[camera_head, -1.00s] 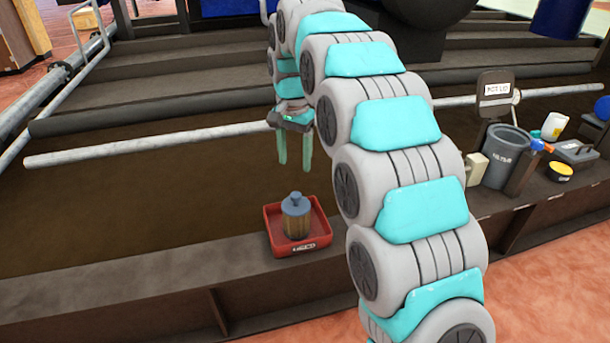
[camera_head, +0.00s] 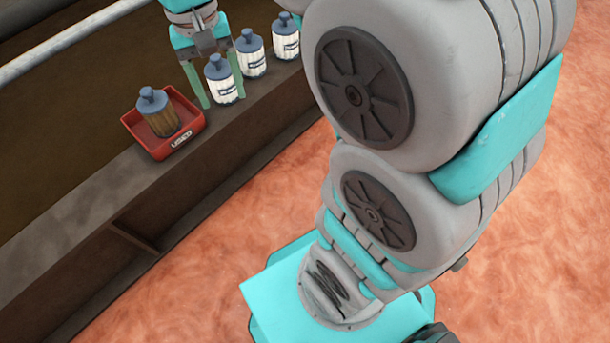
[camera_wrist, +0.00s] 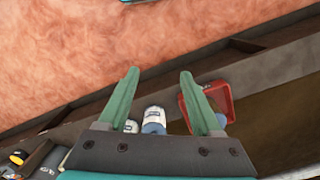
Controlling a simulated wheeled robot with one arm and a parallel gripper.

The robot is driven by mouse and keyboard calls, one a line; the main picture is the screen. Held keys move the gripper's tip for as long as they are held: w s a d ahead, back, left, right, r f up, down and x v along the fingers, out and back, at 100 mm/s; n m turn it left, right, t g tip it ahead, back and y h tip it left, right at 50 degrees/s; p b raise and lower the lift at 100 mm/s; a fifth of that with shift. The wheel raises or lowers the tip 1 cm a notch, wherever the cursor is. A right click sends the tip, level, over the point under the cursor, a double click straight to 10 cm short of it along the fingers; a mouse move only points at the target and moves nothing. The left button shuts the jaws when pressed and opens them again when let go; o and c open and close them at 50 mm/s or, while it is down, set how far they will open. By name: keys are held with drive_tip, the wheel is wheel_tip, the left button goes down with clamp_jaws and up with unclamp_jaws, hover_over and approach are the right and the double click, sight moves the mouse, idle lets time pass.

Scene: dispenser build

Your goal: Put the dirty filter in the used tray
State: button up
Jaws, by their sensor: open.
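The dirty filter (camera_head: 158,117), brown with a blue-grey cap, stands in the red used tray (camera_head: 168,151) on the dark ledge in the head view. My gripper (camera_head: 224,101) is open and empty to the right of the tray, its green fingers pointing down. A white filter (camera_head: 222,83) shows between the fingers; I cannot tell whether they are around it or just beside it. In the wrist view my gripper (camera_wrist: 160,72) has its fingers spread. The tray's red rim (camera_wrist: 228,100) shows behind the right finger, which partly hides the tray's inside.
Two more white filters, a nearer one (camera_head: 251,56) and a farther one (camera_head: 286,38), stand to the right along the ledge (camera_head: 85,215). A pale rail (camera_head: 75,38) runs at upper left. The ledge left of the tray is clear. Dark containers (camera_wrist: 45,160) show at lower left in the wrist view.

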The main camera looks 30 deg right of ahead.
drive_tip(key=s+d+f+n, duration=0.1)
drive_tip(key=s+d+f, duration=0.1)
drive_tip(key=s, duration=0.8)
drive_tip(key=s+d+f+n, duration=0.1)
drive_tip(key=s+f, duration=0.4)
drive_tip(key=s, duration=0.5)
drive_tip(key=shift+d+f+n+g, duration=0.15)
drive_tip(key=shift+d+n+g, duration=0.2)
drive_tip(key=shift+d, duration=0.45)
drive_tip(key=shift+d, duration=0.1)
